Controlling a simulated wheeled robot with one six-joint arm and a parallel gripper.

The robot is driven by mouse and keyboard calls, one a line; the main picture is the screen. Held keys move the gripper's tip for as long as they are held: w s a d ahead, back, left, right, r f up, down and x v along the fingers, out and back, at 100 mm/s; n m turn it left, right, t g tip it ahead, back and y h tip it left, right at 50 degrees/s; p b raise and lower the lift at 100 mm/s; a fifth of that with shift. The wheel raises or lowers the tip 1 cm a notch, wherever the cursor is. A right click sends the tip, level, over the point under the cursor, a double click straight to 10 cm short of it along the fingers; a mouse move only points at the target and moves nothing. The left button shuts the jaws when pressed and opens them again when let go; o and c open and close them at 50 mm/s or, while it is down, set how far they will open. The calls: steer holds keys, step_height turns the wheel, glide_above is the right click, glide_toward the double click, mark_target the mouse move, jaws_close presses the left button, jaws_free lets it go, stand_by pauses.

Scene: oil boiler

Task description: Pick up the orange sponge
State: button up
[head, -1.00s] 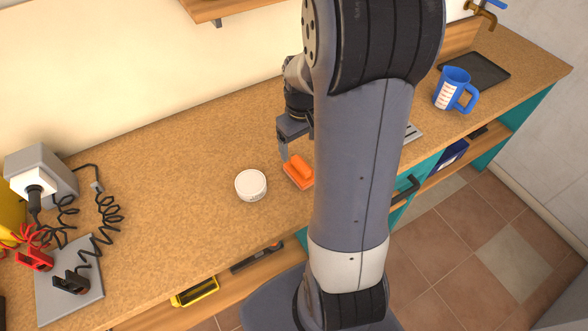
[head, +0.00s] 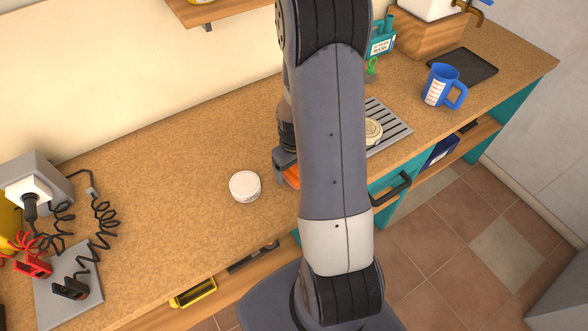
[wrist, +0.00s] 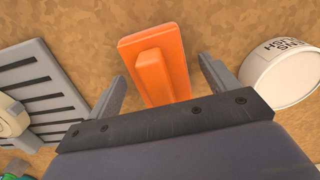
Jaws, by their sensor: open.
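The orange sponge (wrist: 158,62) lies on the cork-coloured worktop in the wrist view, a flat block with a raised ridge on top. My gripper (wrist: 163,80) is open, with one finger on each side of the sponge and gaps between them. In the head view, my gripper (head: 283,166) is partly hidden by my arm, and only an orange edge of the sponge (head: 291,176) shows. I cannot tell the exact height of the fingers above the worktop.
A round white tin (head: 245,186) stands left of the sponge in the head view and close to one finger in the wrist view (wrist: 282,74). A slatted grey tray (head: 388,126) holding a round beige item lies on the right. A blue jug (head: 441,87) stands farther right.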

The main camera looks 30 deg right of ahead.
steer(key=shift+c, duration=0.2)
steer(key=c, duration=1)
steer(key=shift+c, duration=0.2)
step_height(320, 180, up, 10)
steer(key=shift+b, duration=0.55)
